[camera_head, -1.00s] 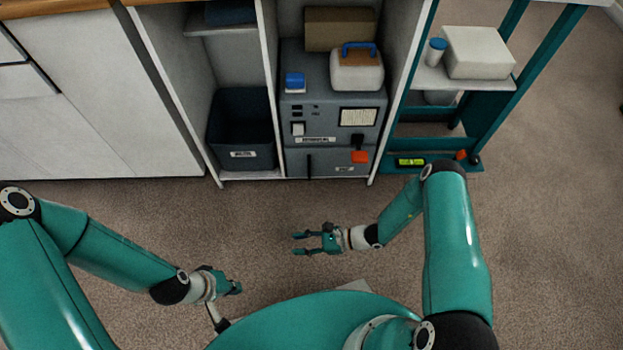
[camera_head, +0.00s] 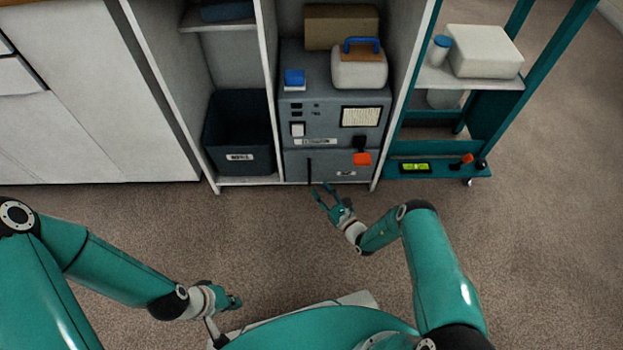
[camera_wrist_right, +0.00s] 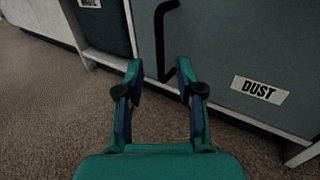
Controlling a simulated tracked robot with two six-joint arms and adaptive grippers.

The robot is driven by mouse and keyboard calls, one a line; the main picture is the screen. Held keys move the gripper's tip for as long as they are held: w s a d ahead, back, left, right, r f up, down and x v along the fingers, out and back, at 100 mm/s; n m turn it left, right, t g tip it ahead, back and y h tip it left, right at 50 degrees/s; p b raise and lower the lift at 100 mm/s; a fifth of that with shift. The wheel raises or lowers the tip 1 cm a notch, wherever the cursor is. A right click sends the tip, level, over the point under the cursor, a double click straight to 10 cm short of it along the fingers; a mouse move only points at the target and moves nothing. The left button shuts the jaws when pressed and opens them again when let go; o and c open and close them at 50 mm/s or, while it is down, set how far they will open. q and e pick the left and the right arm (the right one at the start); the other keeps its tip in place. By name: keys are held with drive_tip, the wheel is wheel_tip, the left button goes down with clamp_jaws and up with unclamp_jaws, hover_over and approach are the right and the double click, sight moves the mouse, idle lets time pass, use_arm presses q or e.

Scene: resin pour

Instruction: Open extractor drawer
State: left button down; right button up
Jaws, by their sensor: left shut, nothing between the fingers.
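The extractor (camera_head: 318,115) is a grey cabinet in the middle bay of the shelving. Its drawer (camera_head: 330,166) is the low grey front with a black upright handle (camera_head: 309,171), and it looks shut. In the right wrist view the drawer front (camera_wrist_right: 225,60) bears a "DUST" label, and the black handle (camera_wrist_right: 162,45) stands just beyond my fingertips. My right gripper (camera_head: 323,193) is open and empty, just in front of the drawer, its fingers pointing at the handle; it also shows in the right wrist view (camera_wrist_right: 158,70). My left gripper (camera_head: 236,302) is shut and empty, low over the floor.
A dark bin (camera_head: 238,135) stands in the bay to the left. A teal cart (camera_head: 440,170) stands to the right. The carpet (camera_head: 250,235) in front of the shelving is clear.

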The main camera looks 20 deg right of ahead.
sight(310, 178)
drive_tip(key=b+x, duration=0.2)
drive_tip(key=x, duration=0.4)
drive_tip(key=shift+w+f, duration=0.1)
drive_tip(key=shift+f, duration=0.05)
drive_tip(key=shift+w+a, duration=0.2)
drive_tip(key=shift+w, duration=0.4)
clamp_jaws()
